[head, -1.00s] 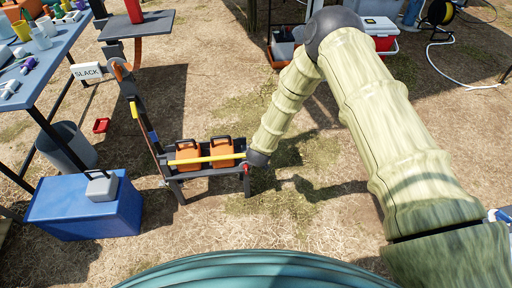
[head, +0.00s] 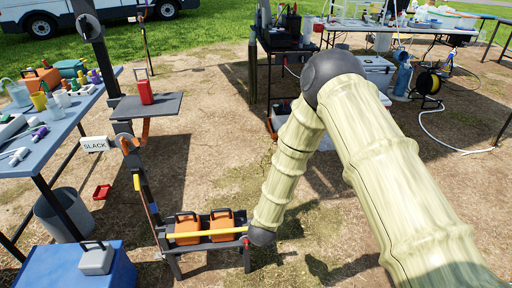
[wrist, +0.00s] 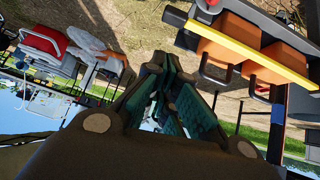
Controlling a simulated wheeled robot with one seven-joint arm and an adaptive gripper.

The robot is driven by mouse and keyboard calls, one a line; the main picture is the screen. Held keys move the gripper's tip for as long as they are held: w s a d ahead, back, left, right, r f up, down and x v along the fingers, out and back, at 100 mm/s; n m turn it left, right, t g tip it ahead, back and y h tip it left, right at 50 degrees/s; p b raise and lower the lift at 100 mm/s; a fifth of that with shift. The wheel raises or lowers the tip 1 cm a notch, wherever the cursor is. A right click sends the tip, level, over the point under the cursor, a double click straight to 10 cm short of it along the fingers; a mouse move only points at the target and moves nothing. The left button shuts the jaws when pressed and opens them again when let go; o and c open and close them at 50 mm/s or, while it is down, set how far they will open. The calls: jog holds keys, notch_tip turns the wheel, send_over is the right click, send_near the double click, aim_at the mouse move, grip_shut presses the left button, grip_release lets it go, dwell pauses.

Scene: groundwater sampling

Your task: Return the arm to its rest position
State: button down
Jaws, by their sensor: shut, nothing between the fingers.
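My arm, in pale green ribbed links, rises from the lower right of the head view, bends at a dark elbow and comes down to a dark joint beside a low rack (head: 208,246). My gripper is hidden in the head view. In the wrist view my gripper (wrist: 168,95) shows its dark fingers with green inner pads; it is shut, with nothing held. Two orange jugs (head: 187,227) stand in the rack behind a yellow bar (head: 205,234). The jugs also show at the upper right of the wrist view (wrist: 232,42), apart from the fingers.
A post with a "SLACK" sign (head: 95,144) and a shelf (head: 147,106) bearing a red container stands left of the arm. A crowded blue table (head: 60,125) and a blue box (head: 125,268) lie farther left. Dry ground in the middle is clear.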

jog(key=s+d+f+g+p, duration=0.1)
jog(key=s+d+g+p, duration=0.15)
jog(key=s+d, duration=0.55)
jog(key=s+d+f+g+p, duration=0.2)
jog(key=s+d+p, duration=0.2)
jog(key=s, duration=0.9)
jog(key=s+d+r+g+p, duration=0.1)
jog(key=s+d+r, duration=0.1)
jog(key=s, duration=0.5)
jog(key=s+d+r+m+g+p, duration=0.1)
jog(key=s+d, duration=0.3)
jog(key=s, duration=0.4)
jog(key=s+d+r+m+g+p, duration=0.1)
jog(key=s+d+r+g+p, duration=0.1)
jog(key=s, duration=0.5)
jog(key=shift+s+d+r+g, duration=0.15)
jog(key=shift+d+r+g, duration=0.2)
jog(key=shift+d, duration=0.1)
